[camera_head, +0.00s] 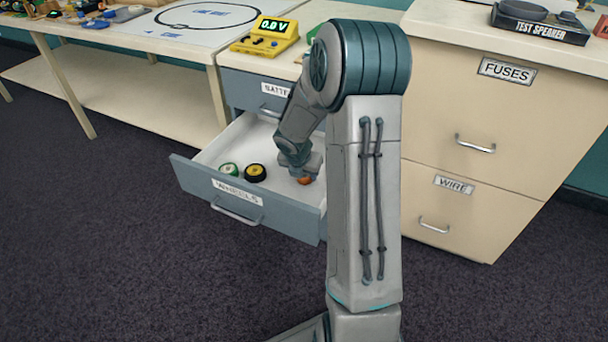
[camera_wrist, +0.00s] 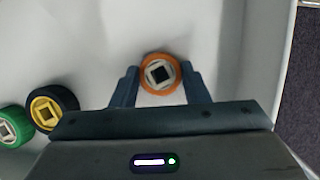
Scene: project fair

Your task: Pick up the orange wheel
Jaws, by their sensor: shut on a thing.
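The orange wheel (camera_wrist: 146,84) has a pale hub with a dark square centre. In the wrist view it sits between the two fingers of my gripper (camera_wrist: 161,82), which is shut on it. In the head view the orange wheel (camera_head: 305,180) shows just below my gripper (camera_head: 300,174), inside the open drawer labelled WHEELS (camera_head: 192,170). I cannot tell whether the wheel still touches the drawer floor.
A black wheel with a yellow hub (camera_head: 255,172) and a green wheel (camera_head: 229,169) lie in the drawer to the left. Drawer walls stand close around my gripper. A yellow meter (camera_head: 265,37) stands on the worktop above. Cabinets labelled FUSES and WIRE (camera_head: 480,150) stand at right.

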